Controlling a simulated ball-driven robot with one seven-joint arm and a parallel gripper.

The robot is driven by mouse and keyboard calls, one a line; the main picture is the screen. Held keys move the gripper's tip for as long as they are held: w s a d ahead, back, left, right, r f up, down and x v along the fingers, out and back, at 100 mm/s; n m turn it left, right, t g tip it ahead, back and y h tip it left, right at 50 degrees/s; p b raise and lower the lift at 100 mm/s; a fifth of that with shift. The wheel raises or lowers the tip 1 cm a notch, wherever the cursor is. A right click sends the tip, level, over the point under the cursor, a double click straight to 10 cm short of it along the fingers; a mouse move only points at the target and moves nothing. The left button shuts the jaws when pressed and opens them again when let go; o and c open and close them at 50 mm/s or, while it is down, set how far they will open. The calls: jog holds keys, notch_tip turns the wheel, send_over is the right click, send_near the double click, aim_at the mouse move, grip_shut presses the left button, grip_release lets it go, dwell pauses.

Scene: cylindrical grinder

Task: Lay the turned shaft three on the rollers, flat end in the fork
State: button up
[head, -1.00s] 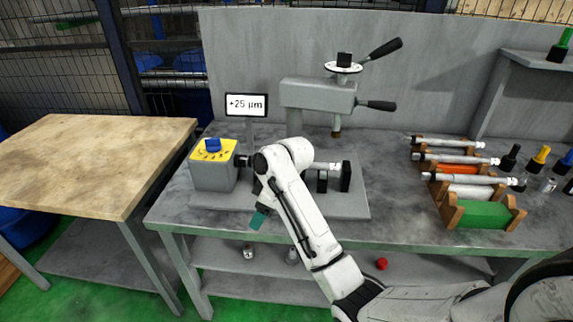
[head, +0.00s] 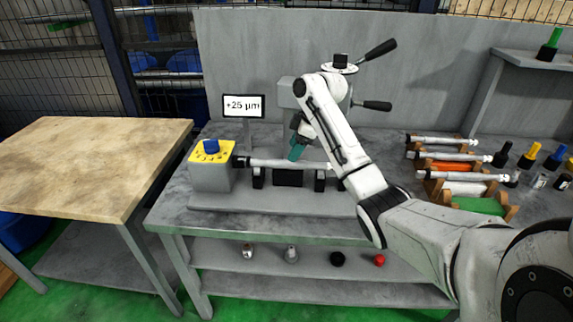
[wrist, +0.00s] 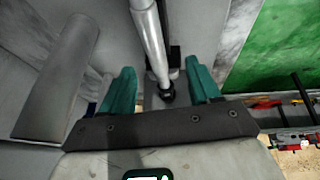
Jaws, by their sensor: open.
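A grey metal shaft (head: 275,163) lies level across the dark rollers (head: 258,177) of the grinder. Its left end meets the black fork (head: 241,162) beside the yellow-topped block; I cannot tell how far it sits in it. My gripper (head: 296,153), with teal fingers, is open near the shaft's middle. In the wrist view the shaft (wrist: 149,35) runs down between the two spread fingers of the gripper (wrist: 160,82), with gaps on both sides and a dark piece at its lower end. My arm hides part of the shaft's right end.
A rack at the right holds several shafts (head: 462,175) over coloured bays; its green bay (head: 478,205) is empty. The grinder head with black levers (head: 372,105) stands behind my arm. A display (head: 243,106) reads +25 µm. The wooden table (head: 90,155) at left is clear.

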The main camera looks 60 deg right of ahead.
aim_at(288, 164)
jog(key=shift+d+p+x, duration=0.15)
jog(key=shift+d+x, duration=0.05)
jog(key=shift+x, duration=1.45)
jog(key=shift+d+p+x, duration=0.15)
jog(key=shift+d+x, duration=0.1)
jog(key=shift+x, duration=1.45)
jog(key=shift+s, duration=0.1)
jog(key=shift+c, duration=0.3)
grip_shut()
jog(key=shift+r, duration=0.2)
